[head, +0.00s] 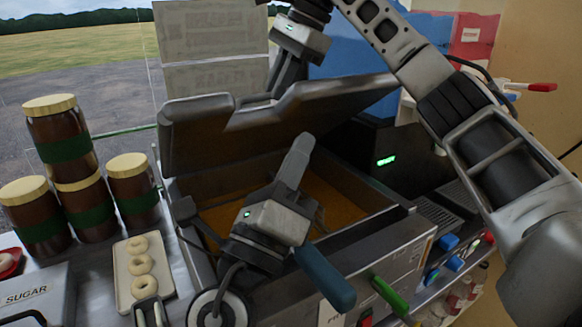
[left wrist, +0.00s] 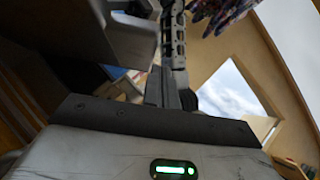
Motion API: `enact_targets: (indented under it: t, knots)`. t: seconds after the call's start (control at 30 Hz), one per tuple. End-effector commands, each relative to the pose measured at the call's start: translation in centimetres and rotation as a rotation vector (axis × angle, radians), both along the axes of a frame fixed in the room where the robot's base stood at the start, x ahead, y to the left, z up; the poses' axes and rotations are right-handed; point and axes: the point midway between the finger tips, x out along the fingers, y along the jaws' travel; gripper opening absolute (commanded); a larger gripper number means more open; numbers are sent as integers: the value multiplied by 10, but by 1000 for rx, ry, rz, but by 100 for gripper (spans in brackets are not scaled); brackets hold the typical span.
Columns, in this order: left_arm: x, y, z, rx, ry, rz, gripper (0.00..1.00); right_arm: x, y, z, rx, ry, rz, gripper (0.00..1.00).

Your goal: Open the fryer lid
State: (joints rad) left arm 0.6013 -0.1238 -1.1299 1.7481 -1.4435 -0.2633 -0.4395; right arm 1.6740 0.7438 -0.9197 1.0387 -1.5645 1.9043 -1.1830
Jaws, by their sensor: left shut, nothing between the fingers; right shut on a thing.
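The fryer lid (head: 260,135) is a dark metal cover, raised and tilted above the fryer (head: 370,255), with orange-brown oil visible under it. My right gripper (head: 281,88) reaches down from the top and is shut at the lid's raised edge, apparently on its handle; the fingertips are partly hidden behind the edge. My left gripper (head: 299,152) is shut and empty, over the fryer opening below the lid, fingers pointing up. In the left wrist view a dark lid-like slab cannot be identified surely.
A blue handle (head: 325,277) and a green handle (head: 390,296) stick out at the fryer's front. Jars with yellow lids (head: 60,140), a doughnut tray (head: 166,278) and a sugar box (head: 35,293) stand at left. Blue boxes (head: 345,60) are behind.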

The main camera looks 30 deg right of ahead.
Motion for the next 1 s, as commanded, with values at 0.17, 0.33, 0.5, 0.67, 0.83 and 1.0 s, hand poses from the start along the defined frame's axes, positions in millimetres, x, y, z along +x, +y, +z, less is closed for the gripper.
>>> enact_targets:
  t: [0.17,0.33,0.5,0.67,0.83,1.0]
  knots:
    - [12,-24,18,0,-3,0,0,3,0,-9,-7,10,-6,0]
    - [20,-36,27,-1,0,1,0,3,0,-9,-7,10,-6,0]
    - [22,-40,30,-1,1,0,0,3,0,-9,-7,10,-6,0]
    - [22,-40,30,-1,1,1,0,3,0,-9,-7,10,-6,0]
    - [25,-40,34,-2,2,1,0,3,0,-9,-7,10,-6,0]
    - [34,-41,47,-1,1,4,0,2,0,-9,-7,13,-5,0]
